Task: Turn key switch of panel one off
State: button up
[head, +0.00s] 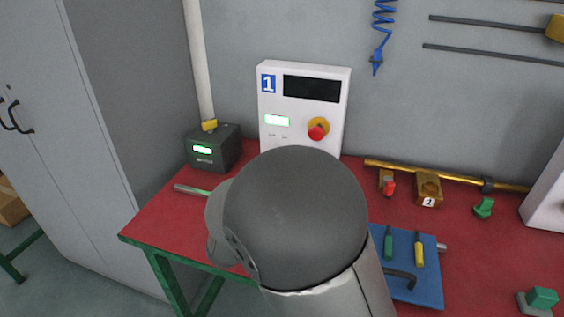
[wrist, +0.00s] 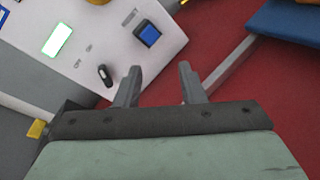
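Panel one (head: 303,100) is a white upright box with a blue "1", a dark display and a red stop button on yellow; my arm hides its lower part in the head view. In the wrist view the panel (wrist: 110,30) shows tilted. Its small black key switch (wrist: 105,75) sits near the OFF and ON marks; I cannot tell which it points to. A blue button (wrist: 148,34) is beside it. My gripper (wrist: 160,68) is open and empty, its left fingertip just right of the key switch, apparently not touching. The head view hides the gripper behind my arm.
A dark box (head: 213,148) with a lit green display stands left of the panel on the red table (head: 160,222). A brass pipe (head: 450,175) with valves runs along the back right. A blue tool tray (head: 430,290) lies right of my arm.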

jog(key=w+a+n+t+y, duration=0.1)
jog(key=a+n+t+y, duration=0.35)
jog(key=a, duration=0.45)
jog(key=shift+g+h, duration=0.45)
jog(key=p+x, duration=0.1)
jog(key=x, duration=1.6)
jog(key=shift+w+d+f+p, duration=0.15)
jog(key=shift+f+p, duration=0.1)
jog(key=shift+p, duration=0.15)
grip_shut()
